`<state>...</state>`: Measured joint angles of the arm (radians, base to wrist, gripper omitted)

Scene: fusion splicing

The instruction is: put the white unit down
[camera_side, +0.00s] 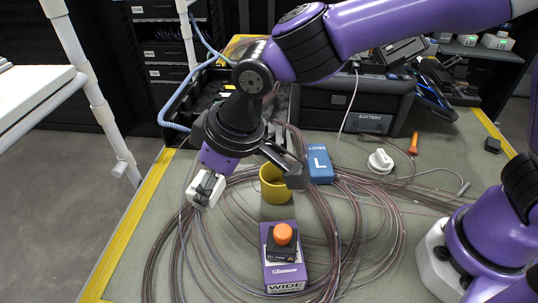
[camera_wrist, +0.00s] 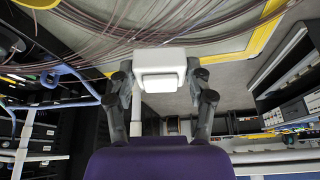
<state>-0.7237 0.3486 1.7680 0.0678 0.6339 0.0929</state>
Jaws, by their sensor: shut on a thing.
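My gripper (camera_side: 207,190) is shut on the white unit (camera_side: 197,190), over the left part of the work table (camera_side: 230,225). In the wrist view the white unit (camera_wrist: 160,66) sits between the two dark fingers of my gripper (camera_wrist: 162,88), its blocky face towards the camera. In the side view the unit is tilted and partly covered by the fingers. It appears held above the table and the cable loops, but the exact gap is hard to tell.
Loose thin cables (camera_side: 345,235) loop across the table. A yellow cup (camera_side: 273,186), a blue box (camera_side: 320,165) and a purple box (camera_side: 285,272) with an orange-topped black item (camera_side: 283,236) stand to the right. The yellow table edge (camera_side: 130,225) is close on the left.

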